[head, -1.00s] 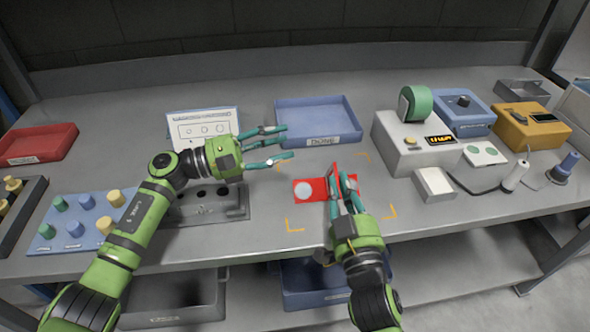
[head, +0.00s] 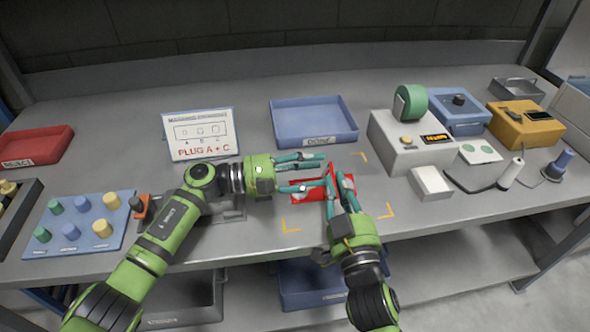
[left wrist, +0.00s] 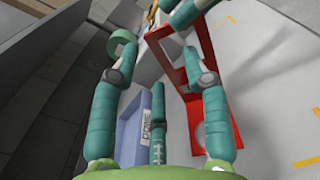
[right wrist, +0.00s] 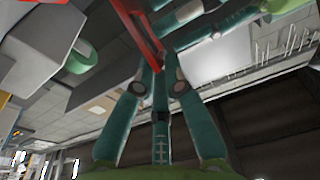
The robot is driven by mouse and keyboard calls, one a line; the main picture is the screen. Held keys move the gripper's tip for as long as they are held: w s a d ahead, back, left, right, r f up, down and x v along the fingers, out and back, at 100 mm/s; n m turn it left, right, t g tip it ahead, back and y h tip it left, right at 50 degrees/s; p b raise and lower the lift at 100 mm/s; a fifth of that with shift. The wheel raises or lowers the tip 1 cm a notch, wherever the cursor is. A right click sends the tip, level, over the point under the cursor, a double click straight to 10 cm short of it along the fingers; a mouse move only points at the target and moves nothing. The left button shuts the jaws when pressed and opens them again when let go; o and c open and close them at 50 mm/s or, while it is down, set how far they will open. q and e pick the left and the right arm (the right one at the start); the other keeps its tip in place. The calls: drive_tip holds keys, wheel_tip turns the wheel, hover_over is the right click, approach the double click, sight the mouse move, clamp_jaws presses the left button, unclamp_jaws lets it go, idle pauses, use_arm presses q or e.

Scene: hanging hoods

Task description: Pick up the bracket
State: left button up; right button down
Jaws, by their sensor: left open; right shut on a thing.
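The red bracket (head: 312,197) is on the bench at front centre, with a flat part and an upright part. My right gripper (head: 338,178) is shut on its upright part. In the right wrist view a red edge of the bracket (right wrist: 139,32) runs between the fingers. My left gripper (head: 319,173) is open, with its fingers reaching in from the left over the flat part and close to the upright part. In the left wrist view the bracket (left wrist: 219,135) shows a round pale area in its flat part; whether the left fingers touch it I cannot tell.
A blue DONE tray (head: 313,117) lies behind the bracket. A sign (head: 200,135) reads PLUG A + C. A grey box (head: 405,155) with a green roll and a small white box (head: 430,183) stand right. A blue peg board (head: 60,243) and red REJECT tray (head: 38,150) are left.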

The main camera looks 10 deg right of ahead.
sight(327, 168)
use_arm(q)
drive_tip(key=shift+d, duration=1.8)
use_arm(e)
drive_tip(key=shift+f, duration=0.25)
use_arm(q)
clamp_jaws()
drive_tip(key=shift+d+f, duration=0.1)
drive_tip(key=shift+f, duration=0.05)
use_arm(e)
drive_tip(key=shift+w+d+r, duration=0.1)
drive_tip(key=shift+w+r, duration=0.05)
drive_tip(key=shift+r, duration=0.65)
drive_tip(key=s+f, duration=0.1)
drive_tip(key=s, duration=0.6)
drive_tip(key=shift+s+f, duration=0.25)
drive_tip(key=shift+s, duration=0.05)
